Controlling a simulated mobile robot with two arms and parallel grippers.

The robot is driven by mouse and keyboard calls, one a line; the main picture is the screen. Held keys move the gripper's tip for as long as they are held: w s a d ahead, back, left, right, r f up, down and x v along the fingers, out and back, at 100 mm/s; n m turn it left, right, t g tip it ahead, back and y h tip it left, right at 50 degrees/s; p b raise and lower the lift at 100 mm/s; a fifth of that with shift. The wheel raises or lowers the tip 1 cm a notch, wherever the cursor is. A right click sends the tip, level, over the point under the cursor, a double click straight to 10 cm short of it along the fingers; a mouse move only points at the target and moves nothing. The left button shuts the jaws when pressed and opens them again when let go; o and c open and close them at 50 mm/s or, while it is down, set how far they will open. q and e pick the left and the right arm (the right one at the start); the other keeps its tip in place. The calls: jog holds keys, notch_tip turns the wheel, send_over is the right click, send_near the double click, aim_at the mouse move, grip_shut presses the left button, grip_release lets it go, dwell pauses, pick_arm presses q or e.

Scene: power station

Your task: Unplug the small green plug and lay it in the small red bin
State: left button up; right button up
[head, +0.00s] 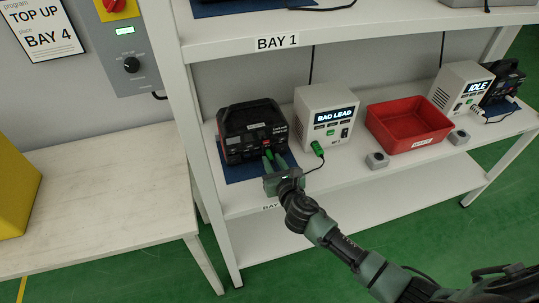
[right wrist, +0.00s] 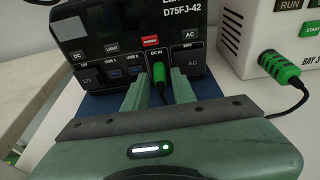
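The small green plug (right wrist: 158,74) sits in the DC IN socket of the black power station (head: 252,130), on a blue mat. In the head view my gripper hides most of it. My right gripper (head: 273,160) is in front of the socket. In the right wrist view its fingers (right wrist: 158,88) stand open on either side of the plug, with gaps showing. The red bin (head: 442,137) stands on the same shelf to the right, and looks empty. My left gripper is not in view.
A white charger box (head: 316,103) reading BAD LEAD stands between station and bin. A larger green plug (head: 317,149) is in its front, with a black cable running toward my gripper. An upper shelf (head: 350,32) hangs above.

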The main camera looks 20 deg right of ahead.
jog(key=shift+c, duration=0.4)
grip_shut()
jog(key=shift+s, duration=0.3)
jog(key=shift+f+p+v, duration=0.2)
jog(key=shift+p+v, duration=0.1)
jog(key=shift+v, duration=0.55)
jog(key=shift+f+p+v, duration=0.2)
jog(key=shift+p+v, duration=0.05)
jog(key=shift+v, duration=0.65)
jog(key=shift+s, duration=0.1)
